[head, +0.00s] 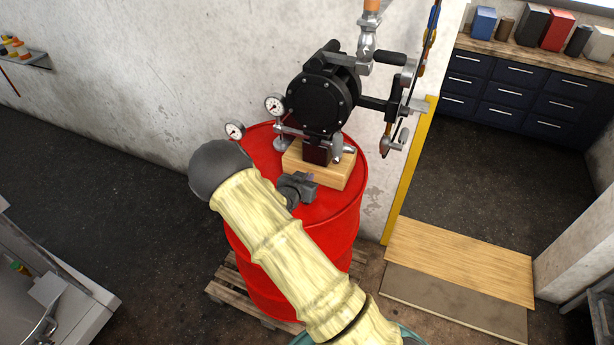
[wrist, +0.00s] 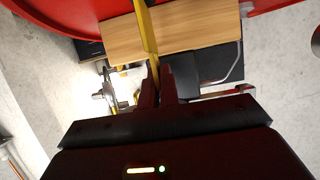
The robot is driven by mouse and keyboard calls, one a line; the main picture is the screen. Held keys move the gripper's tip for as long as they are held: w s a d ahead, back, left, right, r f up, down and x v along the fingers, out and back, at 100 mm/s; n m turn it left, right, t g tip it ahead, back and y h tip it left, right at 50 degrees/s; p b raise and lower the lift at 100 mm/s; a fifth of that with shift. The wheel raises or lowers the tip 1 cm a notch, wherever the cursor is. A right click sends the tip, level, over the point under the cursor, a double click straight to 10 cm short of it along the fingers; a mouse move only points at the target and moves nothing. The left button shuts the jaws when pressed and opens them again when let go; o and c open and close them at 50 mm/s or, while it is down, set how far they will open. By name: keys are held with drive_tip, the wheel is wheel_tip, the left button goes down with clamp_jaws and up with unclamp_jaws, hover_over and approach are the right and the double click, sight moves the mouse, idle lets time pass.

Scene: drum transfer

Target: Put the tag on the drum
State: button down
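The red drum (head: 342,222) stands on a wooden pallet. A black hand pump (head: 322,98) on a wooden block (head: 333,175) is on its lid. In the wrist view, the drum (wrist: 70,12) and the block (wrist: 195,28) show at the top. My gripper (wrist: 157,82) has its dark red fingers close together around the lower end of a thin yellow strip (wrist: 147,28). The strip looks like the tag seen edge-on, and it crosses in front of the block. I cannot tell whether it touches anything beyond the fingers. In the head view my arm hides part of the lid, and the tag cannot be made out.
Two round gauges (head: 275,105) rise from the lid beside the pump. A crank (head: 397,140) sticks out to its right. A concrete wall (head: 150,80) is close behind the drum. A wooden board (head: 460,262) lies on the floor at right.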

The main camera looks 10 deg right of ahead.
drive_tip(key=c, duration=2.1)
unclamp_jaws()
drive_tip(key=shift+f, duration=0.15)
drive_tip(key=o, duration=0.5)
drive_tip(key=shift+c, duration=0.2)
drive_tip(key=shift+w+r, duration=0.1)
drive_tip(key=shift+r, duration=0.15)
drive_tip(key=b+v, duration=0.4)
drive_tip(key=v, duration=0.8)
